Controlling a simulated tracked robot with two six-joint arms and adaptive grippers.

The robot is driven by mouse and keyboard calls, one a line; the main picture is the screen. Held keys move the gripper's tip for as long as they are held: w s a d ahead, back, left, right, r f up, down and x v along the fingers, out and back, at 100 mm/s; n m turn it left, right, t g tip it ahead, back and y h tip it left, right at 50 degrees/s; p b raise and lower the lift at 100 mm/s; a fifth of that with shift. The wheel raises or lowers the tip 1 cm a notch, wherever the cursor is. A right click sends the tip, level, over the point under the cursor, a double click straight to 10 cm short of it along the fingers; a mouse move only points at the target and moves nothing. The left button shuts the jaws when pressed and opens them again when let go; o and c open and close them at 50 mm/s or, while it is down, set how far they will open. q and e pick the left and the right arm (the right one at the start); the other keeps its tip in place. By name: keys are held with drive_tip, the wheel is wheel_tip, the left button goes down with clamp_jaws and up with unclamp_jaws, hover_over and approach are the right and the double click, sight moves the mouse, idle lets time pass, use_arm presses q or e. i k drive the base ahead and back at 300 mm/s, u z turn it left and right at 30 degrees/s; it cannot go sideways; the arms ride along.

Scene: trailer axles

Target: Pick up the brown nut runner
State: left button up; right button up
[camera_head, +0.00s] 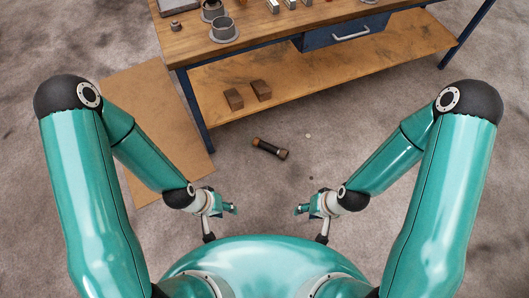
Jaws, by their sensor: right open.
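A short dark cylindrical tool with brown ends, which looks like the brown nut runner (270,149), lies on its side on the floor in front of the workbench. My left gripper (233,209) is below and left of it in the picture, apart from it and empty. My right gripper (299,210) is below and right of it, open and empty. The two grippers face each other above the front of my teal base. The fingers of both are small in this view.
A wooden workbench (285,28) with a blue drawer (345,34) and a lower shelf (320,72) stands ahead. Two brown blocks (247,95) lie on the shelf. Grey ring-shaped parts (223,30) sit on top. A brown board (150,100) lies left. The floor around the tool is clear.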

sight(282, 154)
drive_tip(key=z, duration=0.15)
drive_tip(key=i, duration=0.95)
drive_tip(key=u, duration=0.1)
